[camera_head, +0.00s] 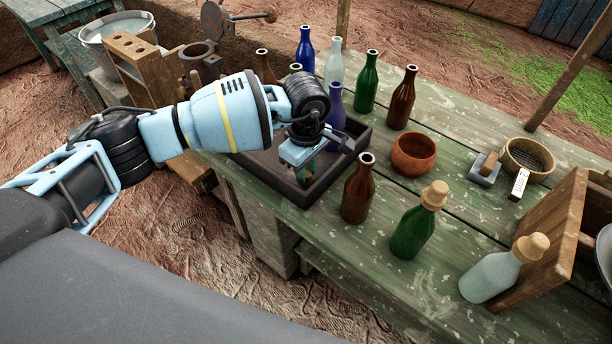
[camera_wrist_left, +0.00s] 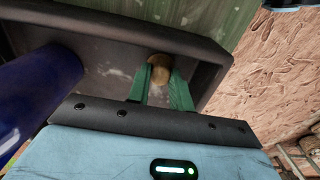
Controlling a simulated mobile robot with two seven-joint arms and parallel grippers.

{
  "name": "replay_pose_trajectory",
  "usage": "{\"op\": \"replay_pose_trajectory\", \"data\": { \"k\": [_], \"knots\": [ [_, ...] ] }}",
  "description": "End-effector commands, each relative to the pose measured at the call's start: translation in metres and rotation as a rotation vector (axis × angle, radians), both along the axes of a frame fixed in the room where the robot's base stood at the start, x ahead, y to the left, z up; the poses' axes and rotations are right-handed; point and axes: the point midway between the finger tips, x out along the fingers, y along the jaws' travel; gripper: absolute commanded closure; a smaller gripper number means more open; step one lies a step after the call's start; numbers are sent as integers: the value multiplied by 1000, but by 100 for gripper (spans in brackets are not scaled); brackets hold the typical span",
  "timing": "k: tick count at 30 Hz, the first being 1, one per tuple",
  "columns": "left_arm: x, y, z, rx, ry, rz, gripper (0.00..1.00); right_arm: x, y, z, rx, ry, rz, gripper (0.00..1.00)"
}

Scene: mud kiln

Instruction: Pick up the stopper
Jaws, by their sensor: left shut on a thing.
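My left gripper (camera_head: 305,172) is low inside the dark tray (camera_head: 247,164). In the left wrist view, its green fingers (camera_wrist_left: 166,90) are shut on a small brown cork stopper (camera_wrist_left: 159,66), which shows at their tips. The tray's dark wall (camera_wrist_left: 130,28) shows around it. I cannot tell whether the stopper still touches the tray floor. In the head view this stopper is hidden. My right gripper is not in view.
A blue bottle (camera_head: 334,120) stands in the tray close beside my gripper; an open brown bottle (camera_head: 358,190) is to the right. Stoppered green (camera_head: 414,230) and pale (camera_head: 490,278) bottles stand nearer the front. A clay bowl (camera_head: 414,153) sits behind. Several bottles line the back.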

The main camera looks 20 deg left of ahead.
Motion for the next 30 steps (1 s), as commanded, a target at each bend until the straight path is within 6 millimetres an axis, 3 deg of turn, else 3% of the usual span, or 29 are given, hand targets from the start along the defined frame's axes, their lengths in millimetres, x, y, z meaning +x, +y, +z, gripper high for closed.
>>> {"op": "replay_pose_trajectory", "data": {
  "k": [13, 24, 30],
  "knots": [
    [1, 0, 8, -1, -2, 0, 100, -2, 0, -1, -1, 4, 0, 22],
    [1, 0, 73, 0, -4, 0, 100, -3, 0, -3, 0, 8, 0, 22],
    [1, 0, 95, 1, -1, 1, 100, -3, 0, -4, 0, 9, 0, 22]
  ]
}}
